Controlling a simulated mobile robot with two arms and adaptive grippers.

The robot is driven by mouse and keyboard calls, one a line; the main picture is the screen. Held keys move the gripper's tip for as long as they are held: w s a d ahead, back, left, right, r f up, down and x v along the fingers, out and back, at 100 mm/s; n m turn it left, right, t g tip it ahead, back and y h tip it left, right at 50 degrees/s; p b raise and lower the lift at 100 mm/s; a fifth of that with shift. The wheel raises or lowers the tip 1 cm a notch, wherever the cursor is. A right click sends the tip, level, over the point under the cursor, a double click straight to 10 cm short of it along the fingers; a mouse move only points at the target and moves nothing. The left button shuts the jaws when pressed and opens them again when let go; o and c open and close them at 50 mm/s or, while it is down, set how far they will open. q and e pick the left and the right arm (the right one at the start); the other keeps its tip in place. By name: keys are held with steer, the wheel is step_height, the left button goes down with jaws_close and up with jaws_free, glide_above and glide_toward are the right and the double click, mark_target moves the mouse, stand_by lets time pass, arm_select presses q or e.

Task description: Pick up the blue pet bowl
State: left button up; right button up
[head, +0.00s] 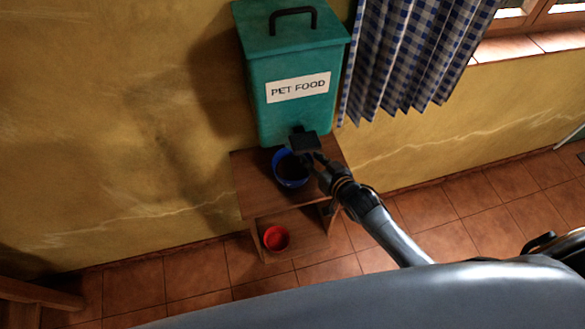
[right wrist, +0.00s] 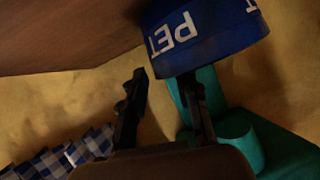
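The blue pet bowl (head: 291,170) holds dark contents and stands on the upper board of a small wooden stand, below the front of the teal dispenser. In the right wrist view the bowl (right wrist: 212,40) shows large at the top, with white "PET" lettering on its side. My right gripper (head: 309,154) is at the bowl's right side in the head view. In the right wrist view its two fingers (right wrist: 163,82) are spread with nothing between them. One fingertip overlaps the bowl's lower edge in the picture; I cannot tell whether it touches. My left gripper is not in view.
A teal "PET FOOD" dispenser (head: 297,90) stands behind the bowl against the yellow wall. A red bowl (head: 276,238) sits low in the wooden stand (head: 250,190). A checked curtain (head: 410,50) hangs to the right. Tiled floor (head: 440,210) is clear on the right.

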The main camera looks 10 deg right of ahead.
jaws_close()
steer(key=shift+s, duration=0.1)
stand_by(0.5)
